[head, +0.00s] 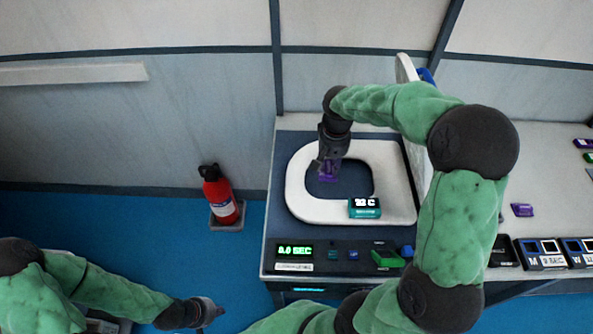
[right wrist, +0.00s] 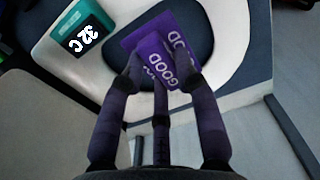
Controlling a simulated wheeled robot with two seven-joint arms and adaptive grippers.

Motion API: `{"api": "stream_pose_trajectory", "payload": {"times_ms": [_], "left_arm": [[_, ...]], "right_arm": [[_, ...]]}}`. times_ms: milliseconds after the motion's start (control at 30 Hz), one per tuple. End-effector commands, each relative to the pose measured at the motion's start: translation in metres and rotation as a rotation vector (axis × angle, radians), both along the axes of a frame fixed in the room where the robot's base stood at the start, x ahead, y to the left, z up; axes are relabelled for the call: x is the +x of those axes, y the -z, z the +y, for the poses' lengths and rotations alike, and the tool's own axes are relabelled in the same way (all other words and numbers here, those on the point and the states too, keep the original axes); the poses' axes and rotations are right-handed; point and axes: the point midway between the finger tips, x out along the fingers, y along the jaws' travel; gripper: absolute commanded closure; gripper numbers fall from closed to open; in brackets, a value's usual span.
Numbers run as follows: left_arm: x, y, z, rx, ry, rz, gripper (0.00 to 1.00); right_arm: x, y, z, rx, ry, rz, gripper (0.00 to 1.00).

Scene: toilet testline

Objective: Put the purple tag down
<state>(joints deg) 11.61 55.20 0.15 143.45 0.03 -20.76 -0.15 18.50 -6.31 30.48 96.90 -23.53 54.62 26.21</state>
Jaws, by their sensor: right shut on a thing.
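A purple tag (head: 327,178) with white "GOOD" lettering is at the fingertips of my right gripper (head: 327,163). The gripper is shut on it, over the dark opening of the white toilet seat (head: 297,190). In the right wrist view the purple tag (right wrist: 150,48) lies between and beyond the fingertips of the gripper (right wrist: 160,82). The lettering shows twice there, and I cannot tell whether a second tag lies behind. Another purple tag (head: 522,210) lies on the counter at right. My left gripper (head: 208,312) is low at left, away from the tags; its opening is unclear.
A teal display (head: 365,207) reading 32 C sits on the front of the seat. The raised white lid (head: 408,75) stands at right. A control panel (head: 335,256) runs along the front. A red extinguisher (head: 219,194) stands on the left floor.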

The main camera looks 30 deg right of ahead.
Motion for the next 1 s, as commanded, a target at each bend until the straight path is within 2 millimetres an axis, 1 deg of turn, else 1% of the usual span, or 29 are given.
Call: {"api": "stream_pose_trajectory", "payload": {"times_ms": [33, 300, 367, 400, 500, 633, 867, 967, 1000], "left_arm": [[0.000, 0.004, 0.000, 0.000, 0.000, 0.000, 1.00], [0.000, 0.014, 0.000, 0.000, 0.000, 0.000, 1.00], [0.000, 0.017, 0.000, 0.000, 0.000, 0.000, 1.00], [0.000, 0.019, 0.000, 0.000, 0.000, 0.000, 1.00], [0.000, 0.023, 0.000, 0.000, 0.000, 0.000, 1.00], [0.000, 0.026, 0.000, 0.000, 0.000, 0.000, 1.00], [0.000, 0.029, 0.000, 0.000, 0.000, 0.000, 1.00], [0.000, 0.032, 0.000, 0.000, 0.000, 0.000, 1.00], [0.000, 0.035, 0.000, 0.000, 0.000, 0.000, 1.00]], "right_arm": [[0.010, 0.008, 0.005, 0.002, -0.005, 0.003, 0.91], [0.065, 0.034, 0.024, 0.001, -0.005, 0.001, 0.91], [0.076, 0.041, 0.029, 0.001, -0.005, 0.001, 0.91], [0.080, 0.049, 0.030, 0.001, -0.005, 0.003, 0.91], [0.092, 0.065, 0.035, 0.001, -0.004, 0.003, 0.91], [0.104, 0.079, 0.038, 0.000, -0.003, 0.000, 0.91], [0.113, 0.088, 0.041, 0.000, -0.003, 0.000, 0.91], [0.119, 0.098, 0.044, 0.000, -0.004, 0.000, 0.91], [0.117, 0.105, 0.043, 0.000, -0.003, 0.001, 0.91]]}}
